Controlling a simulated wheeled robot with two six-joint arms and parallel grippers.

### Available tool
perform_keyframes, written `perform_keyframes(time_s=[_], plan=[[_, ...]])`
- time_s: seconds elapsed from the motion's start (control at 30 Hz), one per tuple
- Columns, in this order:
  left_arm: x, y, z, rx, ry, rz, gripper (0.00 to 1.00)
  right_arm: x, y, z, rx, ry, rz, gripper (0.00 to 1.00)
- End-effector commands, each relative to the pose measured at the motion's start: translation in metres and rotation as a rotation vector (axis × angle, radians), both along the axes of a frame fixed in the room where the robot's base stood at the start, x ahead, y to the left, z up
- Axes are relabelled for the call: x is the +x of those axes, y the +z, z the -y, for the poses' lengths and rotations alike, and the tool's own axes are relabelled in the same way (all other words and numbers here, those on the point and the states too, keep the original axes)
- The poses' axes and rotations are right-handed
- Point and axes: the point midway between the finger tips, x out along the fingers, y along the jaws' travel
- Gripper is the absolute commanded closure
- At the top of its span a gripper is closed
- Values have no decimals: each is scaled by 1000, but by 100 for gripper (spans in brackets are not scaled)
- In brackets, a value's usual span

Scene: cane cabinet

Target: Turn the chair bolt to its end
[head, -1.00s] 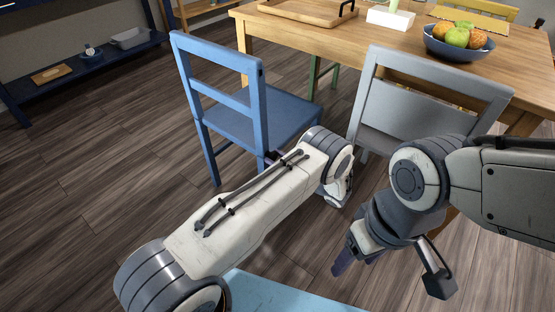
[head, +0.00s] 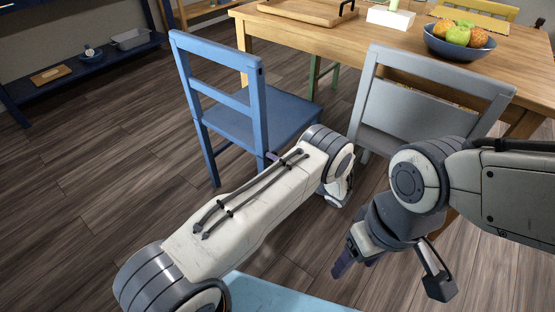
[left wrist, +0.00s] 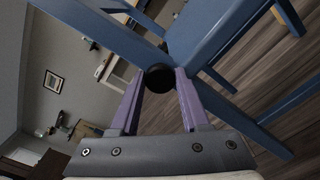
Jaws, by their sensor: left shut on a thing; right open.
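The blue chair (head: 232,112) stands left of the table in the head view. Its dark bolt (left wrist: 159,77) is a round black knob against the blue frame in the left wrist view. My left gripper (left wrist: 159,80) is shut on this bolt, with one purple finger on each side. In the head view, my left gripper (head: 273,156) is mostly hidden behind my own arm, beside the chair's near leg, and the bolt cannot be made out there. My right gripper (head: 354,262) is open and empty, pointing down over the floor, apart from the chairs.
A grey chair (head: 425,100) stands right of the blue one. The wooden table (head: 330,38) behind carries a fruit bowl (head: 458,46) and a tray (head: 296,10). A light blue surface (head: 275,295) lies at the bottom edge. The floor on the left is clear.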

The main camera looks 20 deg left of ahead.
Motion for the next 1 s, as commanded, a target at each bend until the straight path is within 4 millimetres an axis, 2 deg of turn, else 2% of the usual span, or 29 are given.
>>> perform_keyframes(time_s=[0.6, 1.0], plan=[[-1, -2, 2, 197, -3, -549, 100, 0, -2, 0, 0, 0, 0, 35], [-1, -3, 2, 295, -3, -815, 100, 0, -3, 0, 0, 0, 0, 35]])
